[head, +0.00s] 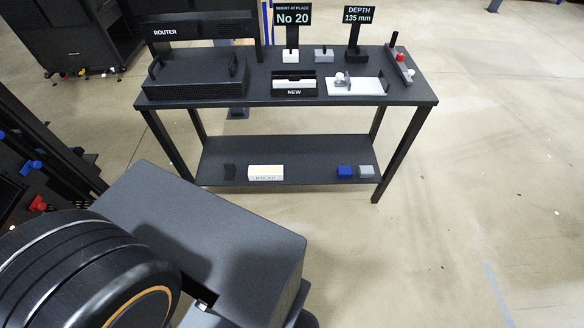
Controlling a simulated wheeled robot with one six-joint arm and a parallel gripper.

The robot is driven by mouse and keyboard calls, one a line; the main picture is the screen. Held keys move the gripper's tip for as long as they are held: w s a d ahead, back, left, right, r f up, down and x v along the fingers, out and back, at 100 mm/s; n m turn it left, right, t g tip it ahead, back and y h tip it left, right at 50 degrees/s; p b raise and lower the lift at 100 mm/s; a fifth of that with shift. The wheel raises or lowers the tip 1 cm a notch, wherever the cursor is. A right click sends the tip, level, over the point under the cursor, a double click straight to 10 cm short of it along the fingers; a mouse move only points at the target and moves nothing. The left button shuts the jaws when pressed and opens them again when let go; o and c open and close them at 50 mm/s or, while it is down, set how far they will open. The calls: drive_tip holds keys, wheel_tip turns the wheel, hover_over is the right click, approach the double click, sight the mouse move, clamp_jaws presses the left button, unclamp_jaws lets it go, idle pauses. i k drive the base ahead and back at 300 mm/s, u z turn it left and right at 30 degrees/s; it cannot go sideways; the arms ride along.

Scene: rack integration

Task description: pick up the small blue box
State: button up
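The small blue box (345,171) sits on the lower shelf (225,150) of the dark table, toward its right end. A small grey box (366,171) stands close beside it on the right. My gripper is not visible in the head view. A large rounded black part with an orange ring, at the lower left, looks like part of my own arm. No gripper fingers show near the blue box.
A pale labelled block (265,172) and a small black block (229,171) lie farther left on the shelf. The tabletop (260,90) above holds a router box (195,75), signs and fixtures. Table legs (397,155) flank the shelf. The floor (440,230) at right is clear.

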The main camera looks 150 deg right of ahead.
sight(345, 173)
drive_tip(key=z, duration=5.9)
drive_tip(key=i, duration=1.55)
